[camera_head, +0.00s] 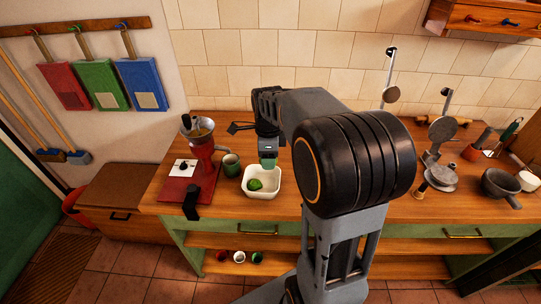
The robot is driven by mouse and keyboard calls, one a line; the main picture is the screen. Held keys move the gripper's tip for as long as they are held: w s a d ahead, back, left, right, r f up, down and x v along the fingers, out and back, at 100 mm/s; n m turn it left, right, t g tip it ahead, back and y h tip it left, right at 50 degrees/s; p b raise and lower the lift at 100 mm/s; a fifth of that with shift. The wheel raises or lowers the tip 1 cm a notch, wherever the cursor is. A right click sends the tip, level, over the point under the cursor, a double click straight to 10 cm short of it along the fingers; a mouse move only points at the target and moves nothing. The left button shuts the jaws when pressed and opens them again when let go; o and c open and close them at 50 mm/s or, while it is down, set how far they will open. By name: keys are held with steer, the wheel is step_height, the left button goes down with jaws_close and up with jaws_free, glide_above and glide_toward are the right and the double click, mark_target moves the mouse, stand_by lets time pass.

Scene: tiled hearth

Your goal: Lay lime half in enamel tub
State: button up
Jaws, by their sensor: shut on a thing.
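The white enamel tub (277,194) stands on the wooden counter near its front edge. A green lime piece (255,185) shows inside the tub, towards its left; I cannot tell whether it is a half or whole. My gripper (268,164) points down over the back of the tub, behind and right of that lime. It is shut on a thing. A pale green patch shows at the fingertips, but it is too small to tell what is held. A gap shows between the fingertips and the lime in the tub.
A dark green mug (231,165) stands close left of the tub. Left of it is a red grinder (201,160) on a red board (184,191). My arm hides the counter's middle. A dark pan (501,186) and a grey press (440,172) stand at right.

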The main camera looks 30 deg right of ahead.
steer(key=shift+m, duration=0.3)
steer(key=shift+w+d+f+b, duration=0.3)
steer(key=shift+w+f+b, duration=0.3)
steer(key=shift+f, duration=1.2)
steer(key=shift+w+d+f+b, duration=0.35)
steer(key=shift+f+b, duration=0.5)
steer(key=shift+f, duration=1)
steer(key=shift+w+d+f+b, duration=0.3)
steer(key=shift+w+f+b, duration=0.3)
steer(key=shift+f, duration=1.2)
steer(key=shift+s, duration=0.1)
steer(key=o, duration=1.1)
steer(key=shift+c, duration=0.2)
step_height(320, 180, up, 14)
